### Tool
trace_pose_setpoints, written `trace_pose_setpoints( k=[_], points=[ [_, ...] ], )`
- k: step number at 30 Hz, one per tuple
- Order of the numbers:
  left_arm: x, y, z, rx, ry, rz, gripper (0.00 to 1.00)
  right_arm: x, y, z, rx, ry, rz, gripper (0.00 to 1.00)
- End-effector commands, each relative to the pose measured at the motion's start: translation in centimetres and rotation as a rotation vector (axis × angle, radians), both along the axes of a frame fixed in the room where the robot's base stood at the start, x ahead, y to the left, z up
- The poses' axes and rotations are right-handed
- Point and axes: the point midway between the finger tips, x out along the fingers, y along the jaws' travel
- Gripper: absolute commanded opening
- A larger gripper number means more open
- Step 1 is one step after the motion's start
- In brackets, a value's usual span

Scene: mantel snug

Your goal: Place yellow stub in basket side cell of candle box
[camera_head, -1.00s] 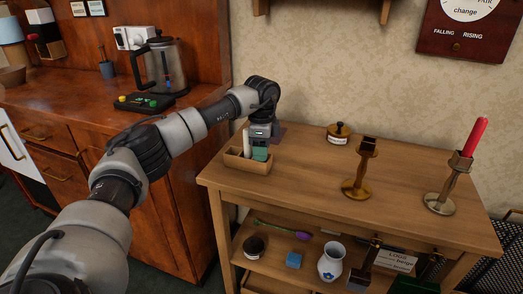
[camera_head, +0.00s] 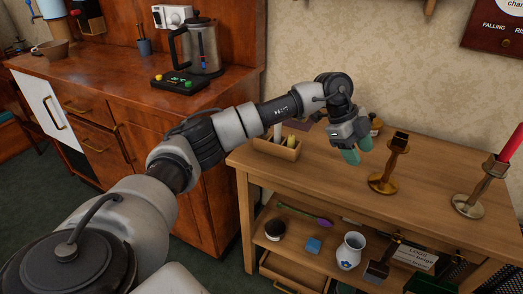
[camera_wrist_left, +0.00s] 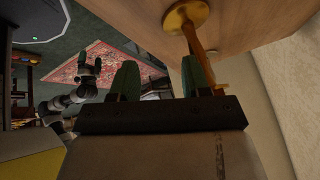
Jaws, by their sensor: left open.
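The candle box (camera_head: 268,147) is a small wooden tray at the left end of the tabletop. A white candle (camera_head: 278,132) stands in it, and the yellow stub (camera_head: 291,141) stands upright in its right-hand part. The dividers cannot be made out. My left gripper (camera_head: 358,150), with green fingers, is open and empty to the right of the box, clear of the stub. In the left wrist view its fingers (camera_wrist_left: 160,82) are apart with nothing held between them. My right gripper (camera_wrist_left: 96,60) appears small in the wrist view; its jaw state is unclear.
A brass candlestick (camera_head: 384,180) stands just right of my left gripper. Another holds a red candle (camera_head: 509,145) further right. A lidded brass pot (camera_head: 376,126) is partly hidden behind the gripper.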

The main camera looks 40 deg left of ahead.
Motion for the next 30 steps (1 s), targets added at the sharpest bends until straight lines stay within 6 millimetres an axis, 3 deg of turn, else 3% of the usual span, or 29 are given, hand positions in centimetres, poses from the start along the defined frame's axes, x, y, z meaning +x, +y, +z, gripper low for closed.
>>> trace_pose_setpoints(
  k=[1,4,7,10,12,14,17,20,23,24,27,30],
  points=[
    [-1.6,-4.9,-1.3,-0.160,-0.060,-0.112,0.47,0.0,0.0,0.0,0.000,0.000,0.000,0.85],
    [-4.7,-12.3,-0.8,-0.493,-0.215,-0.231,0.47,0.0,0.0,0.0,0.000,0.000,0.000,0.85],
    [-8.0,-17.0,1.5,-0.825,-0.374,-0.222,0.47,0.0,0.0,0.0,0.000,0.000,-0.001,0.85],
    [-10.3,-18.4,4.3,-1.106,-0.522,-0.071,0.47,0.0,0.0,0.0,0.000,0.000,-0.001,0.85],
    [-10.7,-17.5,5.3,-1.235,-0.603,0.119,0.47,0.0,0.0,0.0,0.000,0.000,-0.001,0.85],
    [-10.3,-15.7,4.7,-1.286,-0.646,0.328,0.47,0.0,0.0,0.0,0.000,0.000,-0.001,0.85],
    [-9.2,-11.6,0.5,-1.232,-0.658,0.719,0.47,0.0,0.0,0.0,0.000,0.000,-0.001,0.85],
    [-9.7,-7.2,-6.6,-1.030,-0.584,1.088,0.47,0.0,0.0,0.0,0.000,0.000,-0.001,0.85],
    [-13.2,-3.3,-15.0,-0.731,-0.421,1.371,0.47,0.0,0.0,0.0,0.000,0.000,-0.001,0.85],
    [-15.4,-2.1,-18.1,-0.603,-0.336,1.447,0.47,0.0,0.0,0.1,0.000,0.000,-0.001,0.85],
    [-21.6,-0.1,-24.5,-0.314,-0.115,1.547,0.47,0.0,0.0,0.1,0.000,0.000,-0.001,0.85],
    [-27.7,0.8,-28.4,-0.097,0.085,1.562,0.47,0.0,0.0,0.1,0.000,0.000,-0.001,0.85]
  ],
)
